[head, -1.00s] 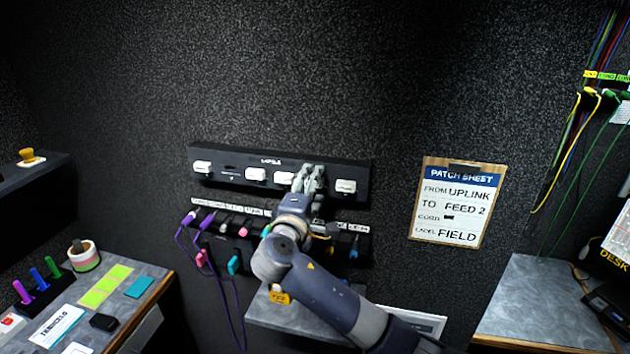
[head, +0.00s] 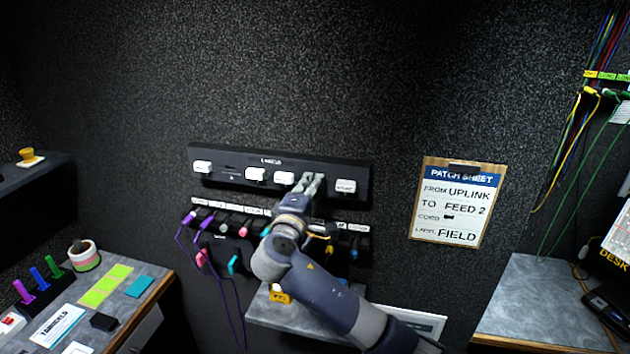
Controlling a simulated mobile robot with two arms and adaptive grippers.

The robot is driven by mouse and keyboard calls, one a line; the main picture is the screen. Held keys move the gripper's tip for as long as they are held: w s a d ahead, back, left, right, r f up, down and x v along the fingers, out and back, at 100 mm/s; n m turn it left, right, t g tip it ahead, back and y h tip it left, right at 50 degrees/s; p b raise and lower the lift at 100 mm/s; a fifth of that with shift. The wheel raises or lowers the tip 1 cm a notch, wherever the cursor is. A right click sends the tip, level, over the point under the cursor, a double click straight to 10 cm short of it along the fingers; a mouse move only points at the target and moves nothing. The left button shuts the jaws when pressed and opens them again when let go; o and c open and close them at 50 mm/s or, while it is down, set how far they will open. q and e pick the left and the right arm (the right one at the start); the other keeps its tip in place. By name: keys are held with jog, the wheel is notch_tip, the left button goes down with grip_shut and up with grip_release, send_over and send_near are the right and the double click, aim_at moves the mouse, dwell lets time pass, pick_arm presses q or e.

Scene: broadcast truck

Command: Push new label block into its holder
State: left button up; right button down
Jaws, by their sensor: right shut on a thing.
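The black label rail (head: 225,181) is on the dark wall. It carries white label blocks: one at the left (head: 202,167), two near the middle (head: 255,174) (head: 284,178) and one at the right (head: 345,186). My right gripper (head: 312,179) is at the rail between the middle blocks and the right one. It is shut on a label block, which the fingers and wrist almost wholly hide. Below is a strip of small white labels (head: 228,206) above the plugs, partly covered by my arm. My left gripper is not in view.
Purple cords (head: 222,285) and colored plugs hang under the strip. A patch sheet (head: 458,203) reading UPLINK, FEED 2 and FIELD hangs to the right. Grey worktops stand at left (head: 150,272) and right (head: 535,300). A small shelf (head: 265,312) sits below my right arm.

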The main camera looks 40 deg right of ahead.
jog(key=shift+a, duration=0.1)
jog(key=shift+p+v, duration=0.7)
jog(key=shift+v, duration=2.2)
jog(key=shift+s, duration=0.15)
jog(key=shift+p+v, duration=0.35)
jog(key=shift+v, duration=1.1)
